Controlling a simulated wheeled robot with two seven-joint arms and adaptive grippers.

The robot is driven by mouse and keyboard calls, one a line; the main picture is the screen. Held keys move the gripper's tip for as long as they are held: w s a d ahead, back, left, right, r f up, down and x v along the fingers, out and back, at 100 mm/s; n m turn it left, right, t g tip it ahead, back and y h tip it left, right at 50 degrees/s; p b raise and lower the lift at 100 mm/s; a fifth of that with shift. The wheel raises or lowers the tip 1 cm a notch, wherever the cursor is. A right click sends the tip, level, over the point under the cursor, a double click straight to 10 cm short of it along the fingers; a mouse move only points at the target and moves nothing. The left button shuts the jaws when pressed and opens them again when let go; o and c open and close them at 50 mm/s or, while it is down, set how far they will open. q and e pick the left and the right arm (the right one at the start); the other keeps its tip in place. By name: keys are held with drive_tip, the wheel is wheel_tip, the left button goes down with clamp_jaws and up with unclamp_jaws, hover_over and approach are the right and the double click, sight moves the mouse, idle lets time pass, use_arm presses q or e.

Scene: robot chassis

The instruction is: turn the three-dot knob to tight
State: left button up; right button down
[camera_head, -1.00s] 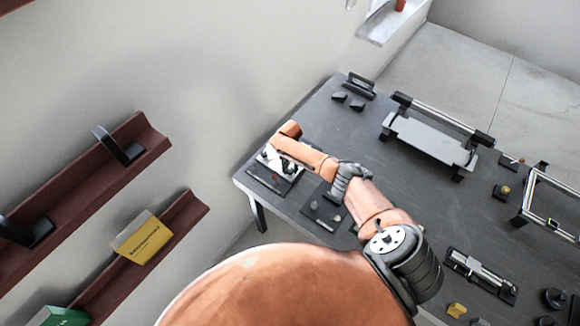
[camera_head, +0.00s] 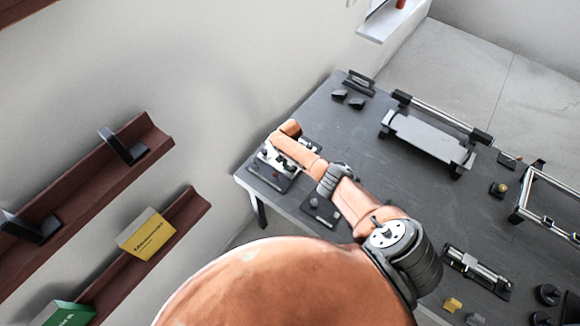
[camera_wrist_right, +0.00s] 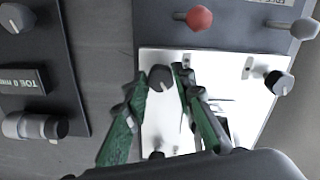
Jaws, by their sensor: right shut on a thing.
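A dark round knob (camera_wrist_right: 160,78) with a light mark sits on a white panel (camera_wrist_right: 160,57) in the right wrist view. My right gripper (camera_wrist_right: 163,75) has its two green-sided fingers on either side of this knob and is shut on it. Dots on the knob cannot be made out, nor can any "tight" mark. In the head view, my right gripper (camera_head: 268,158) is over the device (camera_head: 268,178) at the table's near left corner, where the arm partly hides it. My left gripper is not in view.
A red knob (camera_wrist_right: 199,18) and another dark knob (camera_wrist_right: 279,82) are close to the gripper. Other fixtures, including a grey plate (camera_head: 428,138), stand across the table (camera_head: 350,125).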

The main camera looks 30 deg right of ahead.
sight(290, 168)
drive_tip(key=shift+d, duration=0.1)
drive_tip(key=c, duration=1.6)
unclamp_jaws()
drive_tip(key=shift+r, duration=0.1)
wheel_tip(290, 168, up, 12)
drive_tip(key=shift+f, duration=0.1)
